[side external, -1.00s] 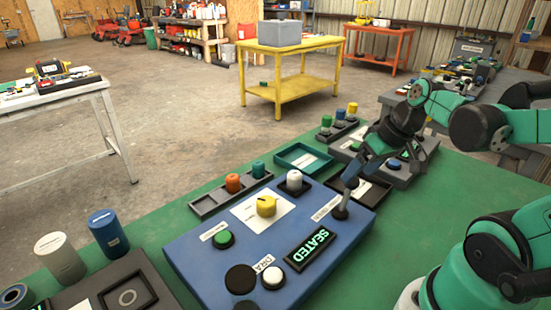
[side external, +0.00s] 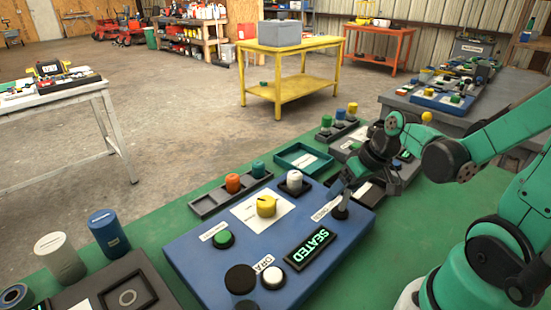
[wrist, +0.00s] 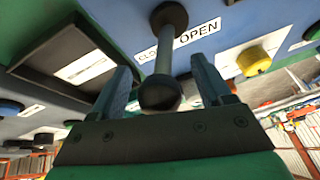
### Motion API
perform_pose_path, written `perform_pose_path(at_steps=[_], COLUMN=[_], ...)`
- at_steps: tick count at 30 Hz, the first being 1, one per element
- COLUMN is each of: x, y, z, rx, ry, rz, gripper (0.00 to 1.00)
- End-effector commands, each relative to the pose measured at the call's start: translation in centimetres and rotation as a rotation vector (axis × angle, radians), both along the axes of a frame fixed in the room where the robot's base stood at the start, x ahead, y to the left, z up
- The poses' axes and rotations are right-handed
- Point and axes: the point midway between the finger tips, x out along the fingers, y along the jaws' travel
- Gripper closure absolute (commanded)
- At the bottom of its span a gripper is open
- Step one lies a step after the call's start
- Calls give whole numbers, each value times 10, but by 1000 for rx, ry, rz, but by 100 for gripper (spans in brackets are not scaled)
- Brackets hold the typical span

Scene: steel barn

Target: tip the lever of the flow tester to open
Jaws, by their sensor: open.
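The flow tester is a blue box (side external: 200,262) on the green bench, with a display reading "SEATED" (side external: 311,246). Its lever (side external: 341,212) rises from a dark pivot near the right end, partly hidden by my gripper (side external: 347,190). In the wrist view the lever's grey shaft (wrist: 164,60) runs from the pivot to a dark ball end (wrist: 160,93) between the two fingers of my gripper (wrist: 158,72). The fingers are open, with visible room on both sides of the lever. The shaft crosses the label strip (wrist: 200,31), between "CLO…" and "OPEN"; the rest of the first word is hidden.
The tester also carries a yellow knob (side external: 266,206), a green button (side external: 223,239), a white button (side external: 273,277) and a white-capped cylinder (side external: 295,180). A dark tray (side external: 374,193) lies close beyond the lever. A teal tray (side external: 303,158) stands behind the tester.

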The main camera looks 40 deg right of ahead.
Motion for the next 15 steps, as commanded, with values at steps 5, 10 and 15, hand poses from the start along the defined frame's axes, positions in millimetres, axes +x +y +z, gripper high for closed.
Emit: perform_pose_path(at_steps=[5, 10, 15], x=[0, 0, 0], y=[0, 0, 0], z=[0, 0, 0], rx=[0, 0, 0], ry=[0, 0, 0], rz=[0, 0, 0], gripper=[34, 82, 100])
